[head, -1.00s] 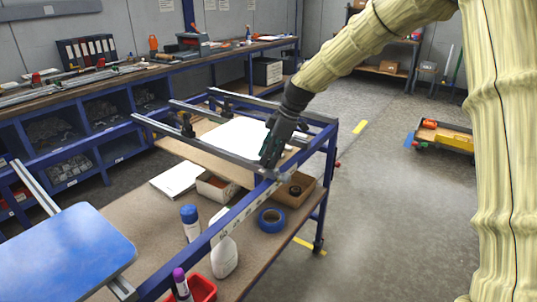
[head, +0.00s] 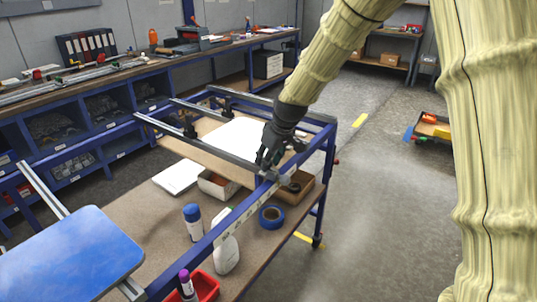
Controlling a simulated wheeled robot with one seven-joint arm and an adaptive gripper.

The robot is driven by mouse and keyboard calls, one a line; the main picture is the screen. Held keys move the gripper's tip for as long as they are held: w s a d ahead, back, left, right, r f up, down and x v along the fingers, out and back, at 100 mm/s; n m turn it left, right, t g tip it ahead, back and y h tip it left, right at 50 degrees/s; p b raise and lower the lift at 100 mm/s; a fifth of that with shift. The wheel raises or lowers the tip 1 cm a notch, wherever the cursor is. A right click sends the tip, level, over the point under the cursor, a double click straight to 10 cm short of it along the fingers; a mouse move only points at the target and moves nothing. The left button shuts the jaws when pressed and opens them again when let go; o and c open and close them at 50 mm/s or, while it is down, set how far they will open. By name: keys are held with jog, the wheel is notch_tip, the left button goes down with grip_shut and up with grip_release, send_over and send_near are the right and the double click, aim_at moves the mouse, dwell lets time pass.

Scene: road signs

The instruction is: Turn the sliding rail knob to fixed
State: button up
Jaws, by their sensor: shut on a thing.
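My gripper (head: 268,160) reaches down to the front rail (head: 240,205) of the blue trolley frame, near its far right corner. It is shut on a small dark part at the end of a sliding cross rail (head: 225,153), which I take to be the rail knob. The fingers and wrist hide most of the knob, so its setting cannot be read. Another cross rail (head: 195,108) lies behind, with a dark clamp (head: 190,128) on it.
A blue sign (head: 70,260) lies on the frame at the left. The lower shelf holds a spray bottle (head: 226,250), blue tape (head: 271,217), a blue-capped can (head: 192,222), cardboard boxes (head: 298,188) and a red bin (head: 204,286). Open floor lies right of the trolley.

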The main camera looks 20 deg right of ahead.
jog(key=m+h+p, duration=0.1)
jog(key=m, duration=0.1)
jog(key=m+h+p, duration=0.1)
jog(key=m, duration=0.1)
jog(key=shift+a+r+m+p, duration=0.1)
jog(key=shift+a+m+p, duration=0.1)
jog(key=shift+m+p, duration=0.2)
jog(key=shift+m+h+p, duration=0.3)
jog(key=shift+m+p, duration=0.1)
jog(key=shift+m, duration=0.4)
jog(key=shift+s, duration=0.1)
jog(key=o, duration=0.7)
jog(key=shift+o, duration=0.2)
jog(key=v, duration=1.1)
jog(key=shift+s+r, duration=0.25)
jog(key=shift+s, duration=0.05)
